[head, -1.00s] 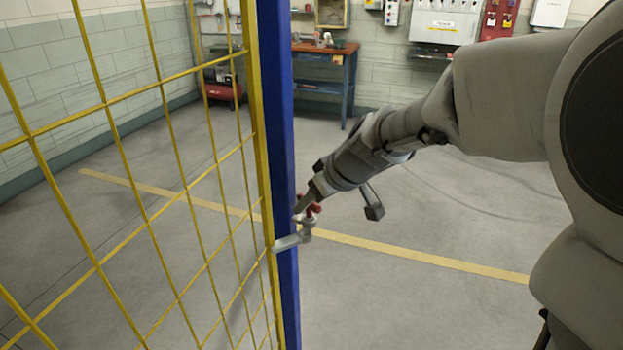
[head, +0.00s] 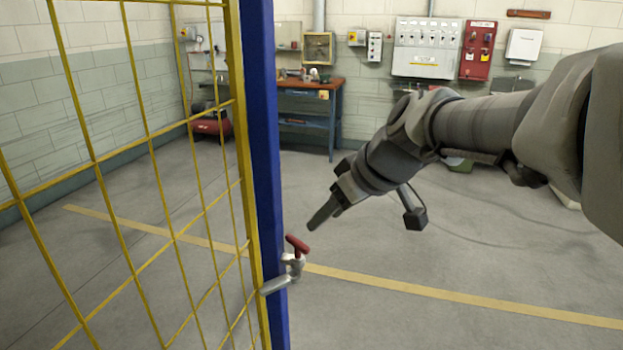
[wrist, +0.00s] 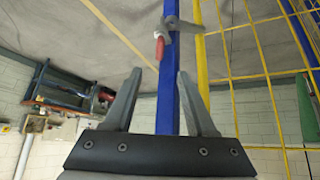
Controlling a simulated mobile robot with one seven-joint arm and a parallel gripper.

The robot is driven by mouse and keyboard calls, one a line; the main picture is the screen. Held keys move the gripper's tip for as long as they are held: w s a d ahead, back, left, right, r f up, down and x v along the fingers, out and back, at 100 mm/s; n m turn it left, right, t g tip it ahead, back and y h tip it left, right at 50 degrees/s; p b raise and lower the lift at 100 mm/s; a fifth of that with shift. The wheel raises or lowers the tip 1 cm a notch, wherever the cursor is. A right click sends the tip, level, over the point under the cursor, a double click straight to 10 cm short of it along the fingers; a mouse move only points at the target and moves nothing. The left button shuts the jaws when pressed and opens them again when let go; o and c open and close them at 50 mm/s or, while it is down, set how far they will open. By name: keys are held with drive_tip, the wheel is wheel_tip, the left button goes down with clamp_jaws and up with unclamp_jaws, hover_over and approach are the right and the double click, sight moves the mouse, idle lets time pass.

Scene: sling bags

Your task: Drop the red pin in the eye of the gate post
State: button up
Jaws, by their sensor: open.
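The red pin (head: 297,244) stands at the grey eye (head: 294,266) on the blue gate post (head: 266,150). Its red handle shows above the eye; its shaft looks hidden inside the eye. A grey bar reaches from the eye across the post to the yellow gate frame. My gripper (head: 314,224) is apart from the pin, a little above and to its right. In the wrist view my gripper (wrist: 160,74) is open and empty, with the red pin (wrist: 160,48) beyond the fingertips and the blue post (wrist: 166,105) between the fingers.
A yellow mesh gate (head: 150,190) fills the left side. A yellow line (head: 450,294) crosses the open grey floor. A workbench (head: 310,95), a red compressor (head: 210,125) and wall panels (head: 428,47) stand at the back.

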drive_tip(key=v, duration=0.4)
drive_tip(key=shift+s+d+r, duration=0.1)
drive_tip(key=shift+r, duration=0.1)
drive_tip(key=s+d+f+m+h+p, duration=0.2)
drive_tip(key=s+d+m, duration=0.1)
drive_tip(key=s, duration=0.5)
drive_tip(key=s+d+f+m+h+p, duration=0.2)
drive_tip(key=s+d+m, duration=0.2)
drive_tip(key=s, duration=0.4)
drive_tip(key=shift+f+m+h, duration=0.2)
drive_tip(key=shift+m+h, duration=0.2)
drive_tip(key=shift+m, duration=0.1)
drive_tip(key=shift+s, duration=0.15)
